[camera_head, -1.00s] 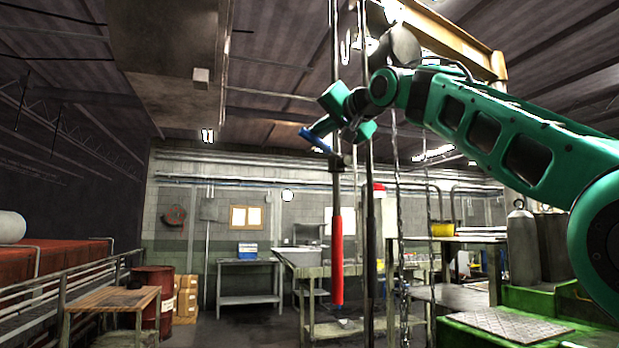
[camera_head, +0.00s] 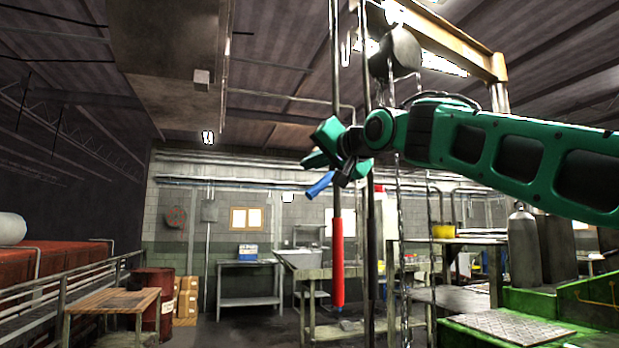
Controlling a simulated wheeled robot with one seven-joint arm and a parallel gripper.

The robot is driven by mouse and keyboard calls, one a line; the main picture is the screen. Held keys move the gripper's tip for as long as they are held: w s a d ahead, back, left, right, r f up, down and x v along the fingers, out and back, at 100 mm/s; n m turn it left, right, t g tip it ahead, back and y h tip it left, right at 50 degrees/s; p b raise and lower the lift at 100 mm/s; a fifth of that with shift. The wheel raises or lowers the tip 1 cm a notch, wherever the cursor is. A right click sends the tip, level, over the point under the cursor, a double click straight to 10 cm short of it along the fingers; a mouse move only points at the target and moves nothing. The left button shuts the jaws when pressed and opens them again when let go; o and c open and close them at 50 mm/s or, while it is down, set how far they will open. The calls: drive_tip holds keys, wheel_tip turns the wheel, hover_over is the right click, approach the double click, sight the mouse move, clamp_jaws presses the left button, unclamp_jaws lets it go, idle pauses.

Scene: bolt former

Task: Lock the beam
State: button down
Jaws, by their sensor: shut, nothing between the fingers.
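My gripper (camera_head: 319,186), with blue fingers, is shut and empty. It is at the middle of the view, pointing down and left, beside the upright metal rods. A red sleeve or handle (camera_head: 338,262) hangs upright on one rod, below and slightly right of the fingertips. The wrist hides part of that rod just above the red part. A dark rod (camera_head: 371,240) stands right of it. A yellow overhead beam (camera_head: 450,36) runs at the upper right. I cannot tell which part locks it.
A chain (camera_head: 400,215) hangs right of the rods. A green machine (camera_head: 520,328) with a tread plate and a grey cylinder (camera_head: 523,245) stand at the right. A wooden table (camera_head: 115,300) and a red barrel (camera_head: 153,290) are at the left. Floor shows at the middle left.

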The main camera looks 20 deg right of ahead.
drive_tip(key=v, duration=0.9)
drive_tip(key=shift+s, duration=0.25)
drive_tip(key=shift+d, duration=0.1)
drive_tip(key=s+d+f+g+h, duration=0.1)
drive_tip(key=d+f+g+h, duration=0.3)
drive_tip(key=f, duration=0.7)
drive_tip(key=s+d+f+m+g+y, duration=0.1)
drive_tip(key=d+f, duration=0.4)
drive_tip(key=f, duration=0.6)
drive_tip(key=s+d+f+g+h, duration=0.1)
drive_tip(key=d+f+g+h, duration=0.3)
drive_tip(key=f, duration=0.7)
drive_tip(key=s+d+f+g+y, duration=0.3)
drive_tip(key=s+f+g, duration=0.5)
drive_tip(key=s+f, duration=1.7)
wheel_tip(320, 180, down, 3)
drive_tip(key=shift+s+f, duration=0.25)
